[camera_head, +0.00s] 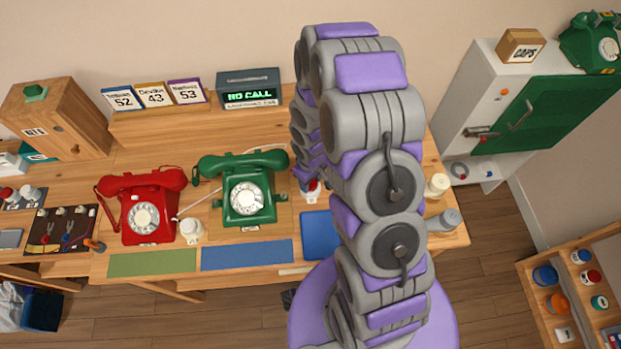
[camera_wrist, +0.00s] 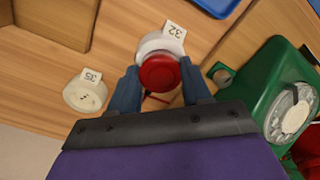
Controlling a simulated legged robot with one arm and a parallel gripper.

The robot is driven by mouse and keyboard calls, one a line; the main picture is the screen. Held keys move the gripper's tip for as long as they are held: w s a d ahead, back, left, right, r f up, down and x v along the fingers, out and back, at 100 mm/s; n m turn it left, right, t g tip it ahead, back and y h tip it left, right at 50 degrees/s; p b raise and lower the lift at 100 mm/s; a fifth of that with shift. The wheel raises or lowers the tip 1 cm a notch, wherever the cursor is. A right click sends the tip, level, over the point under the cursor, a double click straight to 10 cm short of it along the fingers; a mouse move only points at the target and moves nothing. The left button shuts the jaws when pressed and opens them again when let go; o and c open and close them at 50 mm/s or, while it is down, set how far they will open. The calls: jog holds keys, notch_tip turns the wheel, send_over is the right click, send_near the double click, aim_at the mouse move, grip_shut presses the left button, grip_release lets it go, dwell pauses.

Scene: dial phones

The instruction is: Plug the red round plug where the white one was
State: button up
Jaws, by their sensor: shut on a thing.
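My gripper (camera_wrist: 160,88) is shut on the red round plug (camera_wrist: 158,73) in the wrist view, one finger on each side. The plug is right at a white round socket tagged 32 (camera_wrist: 163,43); I cannot tell whether it is seated or just above. A second white round socket tagged 35 (camera_wrist: 84,97) lies to the left, with small dark holes and no plug. In the head view the red plug (camera_head: 313,186) shows small beside my arm, right of the green phone (camera_head: 244,190). My arm hides most of the gripper there.
The green phone's dial (camera_wrist: 293,113) is close on the right in the wrist view. A red phone (camera_head: 145,206) stands left of the green phone, with a white round piece (camera_head: 190,231) between them. A blue pad (camera_head: 317,236) lies near the front edge. White pieces (camera_head: 437,185) stand at the right.

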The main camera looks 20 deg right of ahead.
jog(key=shift+f, duration=0.3)
jog(key=o, duration=1)
jog(key=shift+r, duration=0.1)
notch_tip(320, 180, up, 17)
jog(key=p, duration=0.2)
dwell(0.5)
